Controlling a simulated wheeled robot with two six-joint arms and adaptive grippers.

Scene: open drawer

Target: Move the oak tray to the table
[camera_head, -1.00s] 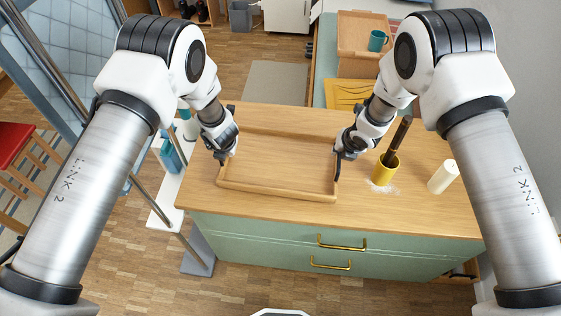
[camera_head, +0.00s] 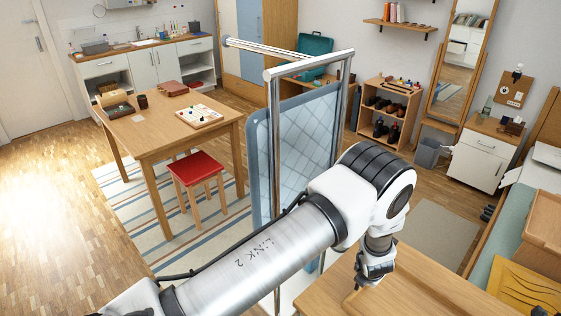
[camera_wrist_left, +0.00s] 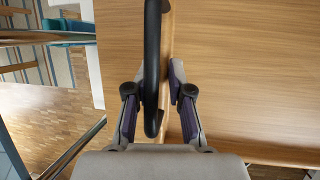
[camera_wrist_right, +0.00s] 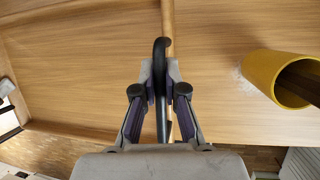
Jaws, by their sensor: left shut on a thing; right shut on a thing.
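The oak tray (camera_head: 425,290) rests on the wooden counter top, partly cut off at the lower right of the head view. In the left wrist view, its floor (camera_wrist_left: 240,70) lies right of a black handle (camera_wrist_left: 152,60). My left gripper (camera_wrist_left: 157,88) is shut on that handle at the tray's side; it also shows in the head view (camera_head: 370,278). In the right wrist view, my right gripper (camera_wrist_right: 163,90) is shut on the other black handle (camera_wrist_right: 160,65), with the tray floor (camera_wrist_right: 80,70) to its left. The wooden table (camera_head: 150,138) stands at the far left of the head view.
A red stool (camera_head: 197,168) is at the table's front. A game board (camera_head: 199,116) and boxes occupy part of the table.

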